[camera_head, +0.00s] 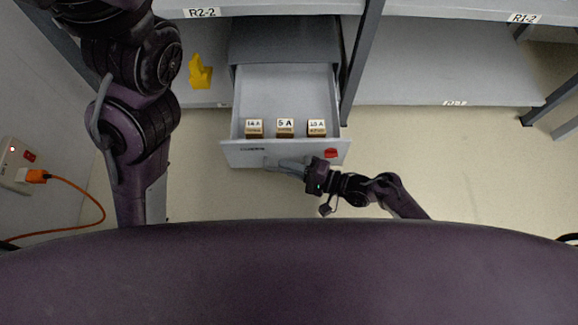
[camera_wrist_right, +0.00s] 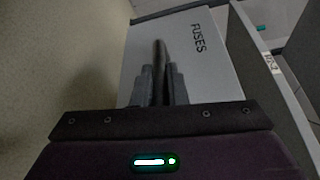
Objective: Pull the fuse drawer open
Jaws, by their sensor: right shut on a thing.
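The grey fuse drawer (camera_head: 232,154) is pulled out of its dark grey housing (camera_head: 285,40) on the lower shelf. Three small labelled fuse boxes stand inside it near the front: 16 A (camera_head: 254,129), 5 A (camera_head: 285,128) and 10 A (camera_head: 316,128). My right gripper (camera_head: 275,163) is at the drawer front, shut on its handle. In the right wrist view the fingers (camera_wrist_right: 159,88) close around the handle bar (camera_wrist_right: 159,55), beside the word FUSES. My left arm comes in at the left; its gripper is out of view.
A yellow object (camera_head: 200,72) sits on the shelf left of the drawer. A wall socket with an orange plug (camera_head: 36,176) and cable is at the far left. A red mark (camera_head: 331,153) is on the drawer front. Shelf R1-2 (camera_head: 450,75) is bare at right; the floor before it is clear.

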